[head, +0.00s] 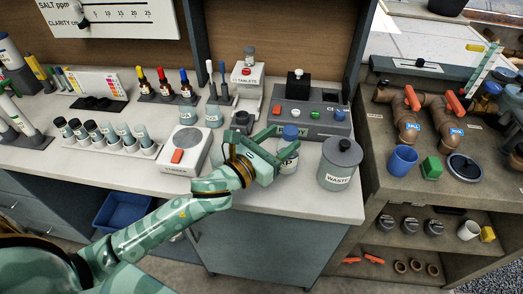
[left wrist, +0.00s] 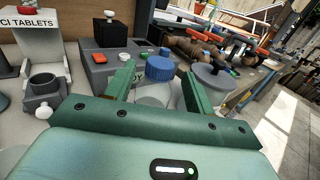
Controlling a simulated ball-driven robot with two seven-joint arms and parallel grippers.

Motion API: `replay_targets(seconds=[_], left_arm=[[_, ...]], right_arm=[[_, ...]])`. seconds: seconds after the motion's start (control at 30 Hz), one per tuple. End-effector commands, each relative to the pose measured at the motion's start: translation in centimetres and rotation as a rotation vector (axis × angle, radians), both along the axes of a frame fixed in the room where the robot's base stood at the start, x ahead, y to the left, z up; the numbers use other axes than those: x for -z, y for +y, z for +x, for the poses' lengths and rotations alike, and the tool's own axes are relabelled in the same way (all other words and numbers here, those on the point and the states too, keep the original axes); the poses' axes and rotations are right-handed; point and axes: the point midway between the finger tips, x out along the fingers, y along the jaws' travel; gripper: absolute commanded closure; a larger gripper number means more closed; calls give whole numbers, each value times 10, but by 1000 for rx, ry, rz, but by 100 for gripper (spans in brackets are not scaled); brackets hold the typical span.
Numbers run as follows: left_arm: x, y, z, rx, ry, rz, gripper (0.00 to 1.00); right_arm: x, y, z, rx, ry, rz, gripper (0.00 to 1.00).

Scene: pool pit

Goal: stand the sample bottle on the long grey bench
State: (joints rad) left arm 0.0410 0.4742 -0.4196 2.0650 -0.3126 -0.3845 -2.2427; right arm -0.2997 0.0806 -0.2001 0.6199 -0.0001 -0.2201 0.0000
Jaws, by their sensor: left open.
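The sample bottle (head: 289,159), a clear jar with a blue cap and partly hidden label, stands upright on the long grey bench (head: 300,207) near its right end. My left gripper (head: 284,142) is open, with a green finger on either side of the bottle. In the left wrist view the blue-capped bottle (left wrist: 158,76) shows between the two spread fingers (left wrist: 160,88); its lower part is hidden by the gripper. I cannot tell whether either finger touches it. My right gripper is not in view.
A grey waste pot (head: 339,165) stands close to the right of the bottle. A grey instrument box (head: 310,118) is just behind. A white scale (head: 185,150) lies to the left. The front strip of the bench is clear. A brown shelf unit (head: 400,180) stands at right.

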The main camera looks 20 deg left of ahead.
Motion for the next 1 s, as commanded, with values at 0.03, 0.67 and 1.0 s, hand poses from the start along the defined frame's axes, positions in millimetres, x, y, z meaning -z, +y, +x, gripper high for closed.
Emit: replay_targets(seconds=[0.03, 0.67, 1.0], left_arm=[[1, 5, -13, -1, 4, 3, 46], [0, 28, -78, 0, -1, 0, 46], [0, 28, -78, 0, -1, 0, 46]], right_arm=[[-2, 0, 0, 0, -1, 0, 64], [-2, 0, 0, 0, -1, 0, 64], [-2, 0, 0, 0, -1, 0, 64]])
